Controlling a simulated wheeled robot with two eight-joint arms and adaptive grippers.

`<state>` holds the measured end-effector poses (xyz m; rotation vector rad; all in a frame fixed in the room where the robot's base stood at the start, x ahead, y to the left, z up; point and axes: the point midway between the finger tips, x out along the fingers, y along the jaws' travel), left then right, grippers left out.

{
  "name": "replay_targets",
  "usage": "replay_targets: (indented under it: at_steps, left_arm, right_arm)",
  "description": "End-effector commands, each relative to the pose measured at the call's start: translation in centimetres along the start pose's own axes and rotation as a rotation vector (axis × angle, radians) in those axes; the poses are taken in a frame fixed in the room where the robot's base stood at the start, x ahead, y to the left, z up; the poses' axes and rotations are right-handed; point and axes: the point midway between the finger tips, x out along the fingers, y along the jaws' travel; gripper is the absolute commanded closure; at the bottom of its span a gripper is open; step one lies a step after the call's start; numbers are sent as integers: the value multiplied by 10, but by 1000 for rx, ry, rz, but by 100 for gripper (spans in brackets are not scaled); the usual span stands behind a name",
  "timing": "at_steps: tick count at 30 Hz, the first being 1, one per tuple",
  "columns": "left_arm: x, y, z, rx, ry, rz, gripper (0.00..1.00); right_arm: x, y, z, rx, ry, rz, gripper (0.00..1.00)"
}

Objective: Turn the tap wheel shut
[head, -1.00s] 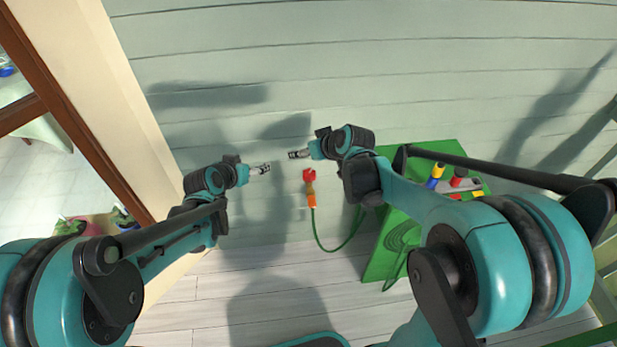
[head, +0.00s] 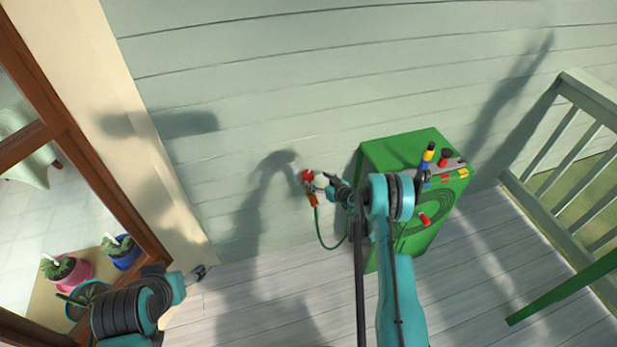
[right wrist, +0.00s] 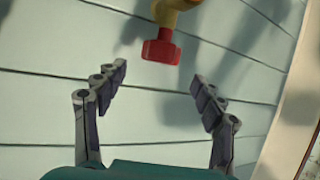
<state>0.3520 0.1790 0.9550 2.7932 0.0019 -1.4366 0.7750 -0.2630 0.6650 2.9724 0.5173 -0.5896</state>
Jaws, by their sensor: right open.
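The red tap wheel (head: 307,176) sits on the tap on the pale plank wall, with an orange fitting (head: 312,200) below it and a green hose running down. In the right wrist view the red wheel (right wrist: 161,52) hangs on a yellow tap body (right wrist: 180,10), ahead of the fingertips and roughly between their lines. My right gripper (head: 322,180) is close to the wheel's right side; in its wrist view (right wrist: 161,82) the fingers are spread wide with nothing between them. My left gripper (head: 198,273) is low at the left, well away from the tap; its fingers are too small to read.
A green cabinet (head: 377,152) with bottles and small items on top stands right of the tap, beside my right arm. Potted plants (head: 68,272) stand behind the brown door frame at left. A railing (head: 545,150) is at right. Open deck lies below.

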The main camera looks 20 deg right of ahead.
Motion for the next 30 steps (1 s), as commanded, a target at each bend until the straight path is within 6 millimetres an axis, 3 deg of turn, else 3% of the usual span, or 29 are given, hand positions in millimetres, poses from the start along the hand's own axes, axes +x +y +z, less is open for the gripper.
replay_targets:
  at_steps: [12,17,25,30]
  left_arm:
    - [19,0,14,1,0,1,31]
    - [22,0,15,1,1,1,31]
    - [21,0,15,1,1,1,31]
    - [22,0,15,1,1,1,31]
  right_arm:
    - [63,-1,2,-1,0,-1,31]
    - [74,0,1,0,0,0,31]
    - [75,0,0,0,-1,0,31]
    - [75,0,0,0,-1,0,76]
